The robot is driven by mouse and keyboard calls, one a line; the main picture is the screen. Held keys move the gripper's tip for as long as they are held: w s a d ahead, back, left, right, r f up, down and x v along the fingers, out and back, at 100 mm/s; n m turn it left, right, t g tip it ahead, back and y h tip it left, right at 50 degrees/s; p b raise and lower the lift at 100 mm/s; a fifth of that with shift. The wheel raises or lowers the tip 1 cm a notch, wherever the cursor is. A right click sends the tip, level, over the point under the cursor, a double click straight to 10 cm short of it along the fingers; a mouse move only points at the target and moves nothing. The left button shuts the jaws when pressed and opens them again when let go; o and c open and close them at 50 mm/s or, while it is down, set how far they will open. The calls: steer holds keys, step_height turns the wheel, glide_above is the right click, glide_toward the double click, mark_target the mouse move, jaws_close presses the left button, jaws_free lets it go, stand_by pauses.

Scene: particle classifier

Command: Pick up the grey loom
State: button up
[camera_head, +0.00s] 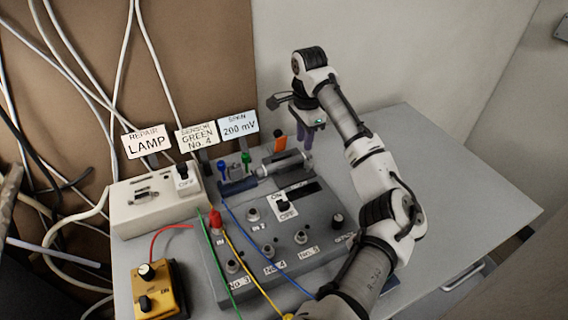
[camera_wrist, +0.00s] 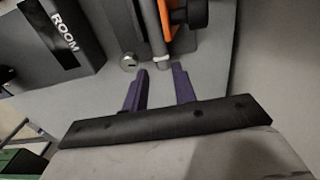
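A slim grey rod-like piece, which looks like the grey loom (camera_wrist: 151,25), runs down from the top of the wrist view, with a pale end near my fingertips. In the head view a grey cylindrical piece (camera_head: 286,164) lies across the back of the control panel; I cannot tell for sure that it is the same thing. My gripper (camera_wrist: 159,72) is open, its two purple fingers apart with nothing visible between them. In the head view my gripper (camera_head: 307,146) points down above the panel's back right corner, close to the grey piece's right end.
The dark grey control panel (camera_head: 318,245) carries knobs, sockets and coloured cables. An orange part (camera_head: 280,142) stands close behind the grey piece. A white switch box (camera_head: 150,212) and a yellow box (camera_head: 158,290) are at left. The table's right side is clear.

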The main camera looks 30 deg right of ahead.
mark_target(302, 155)
steer(key=shift+w+a+f+p, duration=0.1)
steer(key=shift+f+p, duration=0.3)
steer(key=shift+f, duration=1.1)
steer(key=shift+a+f+p, duration=0.1)
steer(key=shift+f+p, duration=0.3)
steer(key=shift+f, duration=1.1)
steer(key=shift+c, duration=0.2)
steer(key=c, duration=0.5)
jaws_close()
steer(key=shift+r, duration=0.1)
